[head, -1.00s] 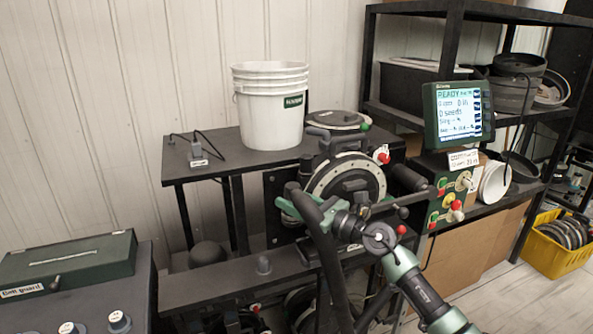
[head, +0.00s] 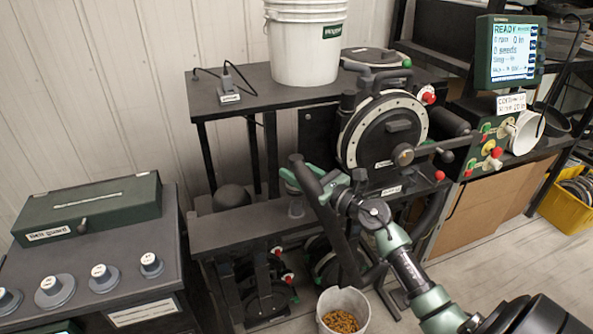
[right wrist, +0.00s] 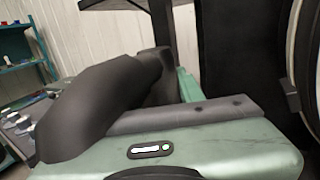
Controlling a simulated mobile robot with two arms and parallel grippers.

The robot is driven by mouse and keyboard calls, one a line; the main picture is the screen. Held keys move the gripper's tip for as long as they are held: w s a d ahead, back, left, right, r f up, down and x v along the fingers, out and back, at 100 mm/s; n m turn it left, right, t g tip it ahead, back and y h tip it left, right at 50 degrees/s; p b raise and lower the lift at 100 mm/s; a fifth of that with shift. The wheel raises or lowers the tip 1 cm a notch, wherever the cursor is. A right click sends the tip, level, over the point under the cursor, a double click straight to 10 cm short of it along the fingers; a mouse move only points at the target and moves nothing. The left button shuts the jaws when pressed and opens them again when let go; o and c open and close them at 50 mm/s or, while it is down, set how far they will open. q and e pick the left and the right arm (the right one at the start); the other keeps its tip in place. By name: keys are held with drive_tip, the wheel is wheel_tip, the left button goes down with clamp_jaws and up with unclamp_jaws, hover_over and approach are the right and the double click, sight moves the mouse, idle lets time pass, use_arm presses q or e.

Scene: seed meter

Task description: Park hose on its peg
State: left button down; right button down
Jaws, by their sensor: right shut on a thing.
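The black hose (head: 338,232) is a thick dark tube that slants from upper left down to the lower right in the head view. My right gripper (head: 312,182), with green fingers, is shut on it near its upper end. In the right wrist view the hose (right wrist: 100,100) lies large and dark across the jaws. A short grey upright stub (head: 296,208), possibly the peg, stands on the dark rail just below and left of the gripper. The hose appears apart from it, but depth is hard to judge. My left gripper is not in view.
The round seed meter (head: 385,130) with its crank stands behind the gripper. A tub of seeds (head: 343,308) is on the floor below. A green box (head: 90,208) sits on the knobbed console at left. A white bucket (head: 307,50) stands on the table (head: 232,104) behind.

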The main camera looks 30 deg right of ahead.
sight(297, 157)
wheel_tip(297, 157, down, 2)
drive_tip(key=shift+f+b, duration=0.1)
drive_tip(key=shift+b, duration=0.75)
drive_tip(key=shift+f+b, duration=2.15)
drive_tip(key=shift+f, duration=0.15)
drive_tip(key=shift+f+b, duration=0.45)
drive_tip(key=c, duration=0.8)
unclamp_jaws()
drive_tip(key=shift+s, duration=0.1)
wheel_tip(297, 157, up, 11)
drive_tip(key=p, duration=0.5)
wheel_tip(297, 157, up, 8)
drive_tip(key=shift+f+p, duration=0.1)
drive_tip(key=shift+p, duration=0.9)
drive_tip(key=shift+r, duration=0.6)
